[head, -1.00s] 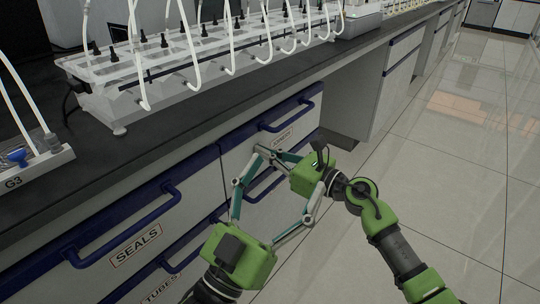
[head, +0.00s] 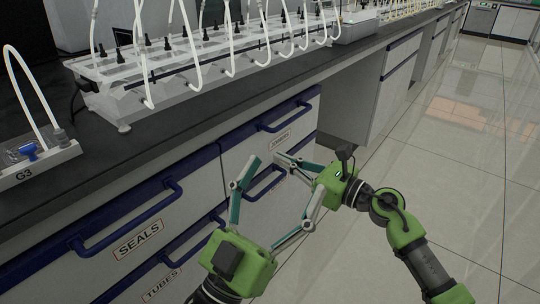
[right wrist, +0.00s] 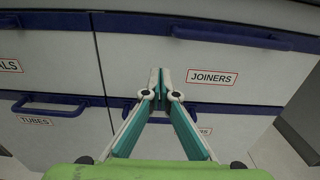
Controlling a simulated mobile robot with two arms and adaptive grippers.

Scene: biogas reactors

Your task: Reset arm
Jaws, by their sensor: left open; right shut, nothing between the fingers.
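My left gripper (head: 286,176) is open and empty in the lower middle of the head view, in front of the drawers. Its right finger overlaps my right gripper's green body in the picture; I cannot tell whether they touch. My right gripper (head: 281,159) is shut and empty, its fingers pointing left toward the drawer front. In the right wrist view the closed fingertips (right wrist: 160,78) show in front of the drawers, left of the JOINERS label (right wrist: 212,77). I cannot tell their exact distance from the drawer front.
Drawers with blue handles, including the SEALS drawer (head: 200,222), line the bench and look shut. The dark bench top (head: 190,135) carries a tube rack (head: 175,75) and a G3 unit (head: 42,165). Tiled floor (head: 450,170) lies open at right.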

